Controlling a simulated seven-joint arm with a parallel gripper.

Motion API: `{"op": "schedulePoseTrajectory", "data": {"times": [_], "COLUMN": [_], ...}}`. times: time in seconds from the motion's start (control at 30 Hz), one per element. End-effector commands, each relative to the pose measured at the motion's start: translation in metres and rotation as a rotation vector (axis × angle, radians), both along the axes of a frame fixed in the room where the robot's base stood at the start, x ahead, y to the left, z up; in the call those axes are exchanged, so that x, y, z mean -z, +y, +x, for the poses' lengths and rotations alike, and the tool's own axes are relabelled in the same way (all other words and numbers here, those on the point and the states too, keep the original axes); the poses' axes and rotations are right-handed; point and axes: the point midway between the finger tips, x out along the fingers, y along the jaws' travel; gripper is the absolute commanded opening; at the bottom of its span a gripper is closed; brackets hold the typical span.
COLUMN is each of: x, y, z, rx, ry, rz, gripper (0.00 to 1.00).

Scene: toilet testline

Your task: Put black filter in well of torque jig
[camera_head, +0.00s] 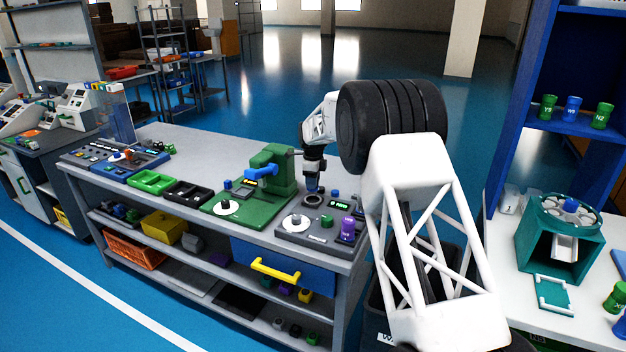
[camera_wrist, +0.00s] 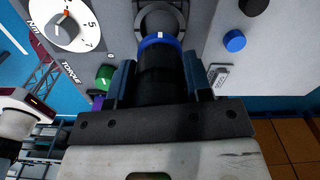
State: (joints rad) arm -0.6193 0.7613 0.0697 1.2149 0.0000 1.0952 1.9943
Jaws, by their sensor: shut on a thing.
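The black filter (camera_wrist: 160,75) is a dark cylinder with a blue ring near its far end. My gripper (camera_wrist: 160,72) is shut on it, one finger on each side, in the wrist view. The torque jig (camera_wrist: 90,50) is a grey panel with a white "TORQUE" dial (camera_wrist: 64,22). Its round well (camera_wrist: 182,20) lies straight beyond the filter's blue-ringed end. I cannot tell whether the filter's end touches or enters the well. In the head view my gripper (camera_head: 313,181) points down over the torque jig (camera_head: 318,240), at its back part; the filter is hard to make out there.
The jig has a green button (camera_wrist: 105,77), a blue button (camera_wrist: 234,41) and a black knob (camera_wrist: 254,5). A purple part (camera_head: 347,229) stands at its front right. A green machine (camera_head: 268,172) stands close on the left, with black (camera_head: 187,192) and green (camera_head: 151,182) trays beyond.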

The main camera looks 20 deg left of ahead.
Motion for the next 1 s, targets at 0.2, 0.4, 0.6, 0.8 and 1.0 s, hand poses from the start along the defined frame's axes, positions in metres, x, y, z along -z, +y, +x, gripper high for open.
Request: {"op": "schedulePoseTrajectory", "data": {"times": [0.2, 0.4, 0.6, 0.8, 1.0], "x": [0.013, 0.027, 0.041, 0.051, 0.057], "y": [0.0, 0.0, 0.0, 0.0, 0.0], "z": [0.0, 0.0, 0.0, 0.0, 0.0], "rx": [0.0, 0.0, 0.0, 0.0, 0.0], "ry": [0.001, 0.001, 0.001, 0.0, 0.0], "rz": [-0.001, 0.0, -0.001, 0.0, 0.0], "gripper": [0.21, 0.21, 0.21, 0.21, 0.21]}}
